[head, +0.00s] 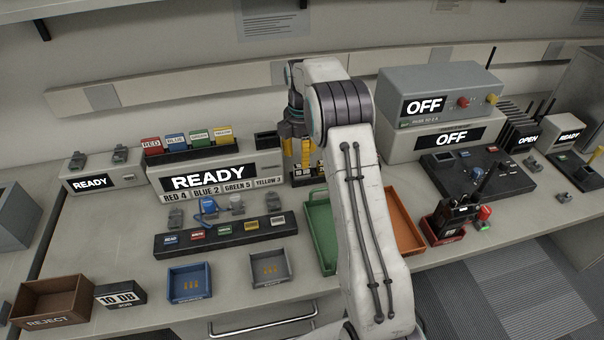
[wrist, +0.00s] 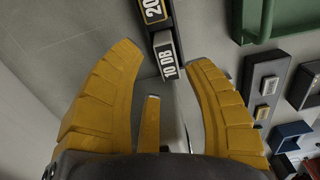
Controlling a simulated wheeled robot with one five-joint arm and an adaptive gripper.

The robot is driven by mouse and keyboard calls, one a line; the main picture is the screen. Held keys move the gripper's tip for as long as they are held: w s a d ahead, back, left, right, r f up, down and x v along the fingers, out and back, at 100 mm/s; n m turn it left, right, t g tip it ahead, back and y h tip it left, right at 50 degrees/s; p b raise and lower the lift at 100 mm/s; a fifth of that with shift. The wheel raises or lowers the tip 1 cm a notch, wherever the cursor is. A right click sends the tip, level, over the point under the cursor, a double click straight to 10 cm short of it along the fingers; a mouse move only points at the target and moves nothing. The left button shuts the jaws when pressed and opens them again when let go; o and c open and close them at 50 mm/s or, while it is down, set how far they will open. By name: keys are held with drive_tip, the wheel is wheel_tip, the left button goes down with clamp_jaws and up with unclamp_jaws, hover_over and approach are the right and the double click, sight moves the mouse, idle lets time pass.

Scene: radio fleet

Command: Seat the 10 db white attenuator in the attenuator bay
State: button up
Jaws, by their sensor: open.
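The 10 dB white attenuator (wrist: 167,62) is a white-faced block with a dark 10 DB label, in the wrist view just ahead of my fingertips. A dark block with a 20 label (wrist: 152,10) stands right behind it. My gripper (wrist: 165,56) is open, its yellow fingers spread with the 10 dB block's face between their tips. No clear grip contact shows. I cannot tell which place is the attenuator bay.
A green tray (head: 319,222) and an orange tray (head: 404,222) flank my arm. A READY console (head: 262,162) stands left of the gripper, with a dark strip of modules (head: 226,237) before it. A 10 DB job sign (head: 120,294) sits beside the brown reject bin (head: 27,310).

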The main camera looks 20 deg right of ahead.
sight(301, 167)
drive_tip(key=shift+s+a+f, duration=0.1)
drive_tip(key=shift+f, duration=2.4)
drive_tip(key=shift+c, duration=0.2)
clamp_jaws()
